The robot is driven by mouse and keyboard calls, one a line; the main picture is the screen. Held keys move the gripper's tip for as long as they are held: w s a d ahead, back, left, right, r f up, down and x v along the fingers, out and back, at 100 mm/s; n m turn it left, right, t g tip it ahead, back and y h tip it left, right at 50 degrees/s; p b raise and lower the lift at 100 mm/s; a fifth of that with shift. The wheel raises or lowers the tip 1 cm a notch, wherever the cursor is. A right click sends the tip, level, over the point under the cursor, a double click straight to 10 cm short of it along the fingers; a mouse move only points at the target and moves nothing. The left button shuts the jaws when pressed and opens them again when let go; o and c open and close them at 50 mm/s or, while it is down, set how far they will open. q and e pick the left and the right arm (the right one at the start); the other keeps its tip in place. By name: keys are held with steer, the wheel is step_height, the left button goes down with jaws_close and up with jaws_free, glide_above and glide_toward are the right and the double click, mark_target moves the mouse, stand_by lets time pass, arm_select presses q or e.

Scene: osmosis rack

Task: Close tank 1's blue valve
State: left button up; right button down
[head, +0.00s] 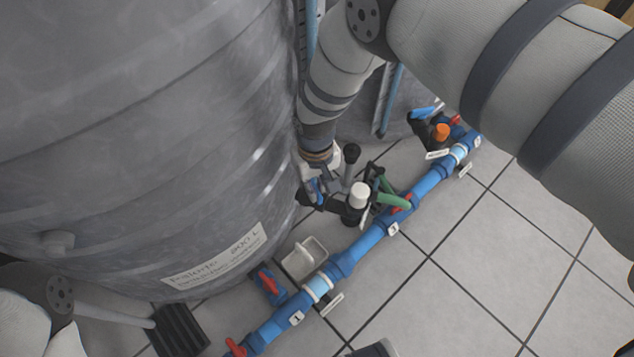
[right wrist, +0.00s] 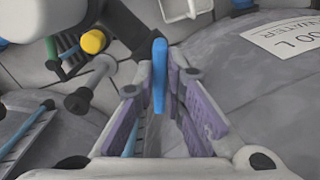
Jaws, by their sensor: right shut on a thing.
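My right gripper (head: 318,178) reaches down beside the big grey tank (head: 130,130), at the tank's lower right side. In the right wrist view, the blue valve handle (right wrist: 159,72) stands upright between the purple-padded fingers of my right gripper (right wrist: 160,85), which is shut on it. In the head view, a little of the blue handle (head: 315,187) shows at the fingers; the rest is hidden by the gripper. The handle sits by a black fitting with a white cap (head: 358,195). I cannot read which tank it belongs to. My left gripper is not in view.
A blue pipe (head: 365,247) with red-handled valves and number tags runs diagonally along the tiled floor. Floor at the right is clear.

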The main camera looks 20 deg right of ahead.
steer(key=m, duration=0.4)
steer(key=shift+a+m, duration=0.2)
steer(key=shift+m, duration=0.1)
steer(key=m, duration=0.4)
steer(key=shift+w+a, duration=0.15)
steer(key=shift+m, duration=0.3)
steer(key=c, duration=1.7)
jaws_free()
steer(key=shift+o, duration=0.2)
step_height(320, 180, up, 12)
